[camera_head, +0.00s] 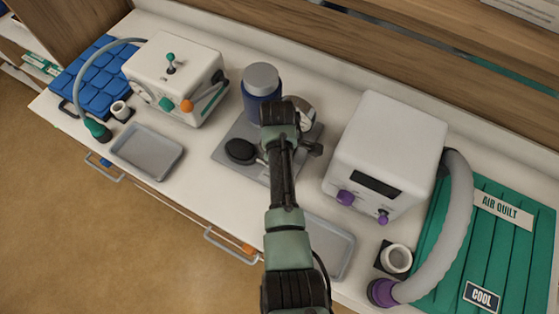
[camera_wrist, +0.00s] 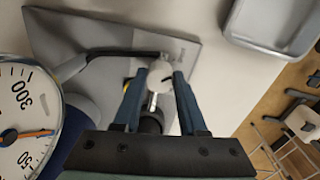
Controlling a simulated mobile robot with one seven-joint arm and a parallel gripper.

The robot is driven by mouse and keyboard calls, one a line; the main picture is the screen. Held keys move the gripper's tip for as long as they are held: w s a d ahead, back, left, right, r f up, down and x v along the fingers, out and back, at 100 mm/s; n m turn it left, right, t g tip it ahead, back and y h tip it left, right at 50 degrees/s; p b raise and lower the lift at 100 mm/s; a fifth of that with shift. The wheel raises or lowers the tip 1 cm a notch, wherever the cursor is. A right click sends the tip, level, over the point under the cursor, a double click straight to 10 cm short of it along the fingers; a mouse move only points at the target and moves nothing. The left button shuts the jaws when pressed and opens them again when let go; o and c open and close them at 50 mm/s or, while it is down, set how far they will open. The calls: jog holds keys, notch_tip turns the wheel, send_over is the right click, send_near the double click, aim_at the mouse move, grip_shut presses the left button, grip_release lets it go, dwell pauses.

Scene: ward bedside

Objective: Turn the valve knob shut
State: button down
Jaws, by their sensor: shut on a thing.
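The valve knob (camera_wrist: 160,74) is a small pale round piece with a dark slot, near the middle of the wrist view. My gripper (camera_wrist: 155,84) has one blue finger on each side of it and is shut on it. In the head view my arm hides the knob and most of the fingers. A dark blue canister (camera_head: 261,96) with a grey lid stands just beyond my wrist on a grey base plate (camera_head: 228,139). A round dial gauge (camera_wrist: 20,120) with an orange needle shows at the left of the wrist view.
A white box with purple knobs (camera_head: 386,150) stands close to the right, with a grey hose (camera_head: 452,230). A white box with green and orange fittings (camera_head: 175,77) is at the left. Grey trays (camera_head: 147,152) lie near the front edge. A black disc (camera_head: 240,151) is left of my wrist.

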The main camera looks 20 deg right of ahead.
jog(key=shift+w+n, duration=0.15)
jog(key=shift+n, duration=0.35)
jog(key=shift+c, duration=2.3)
grip_release()
jog(key=shift+r, duration=0.1)
notch_tip(320, 180, up, 13)
jog(key=b, duration=0.1)
jog(key=shift+s+a, duration=0.2)
jog(key=shift+s, duration=0.1)
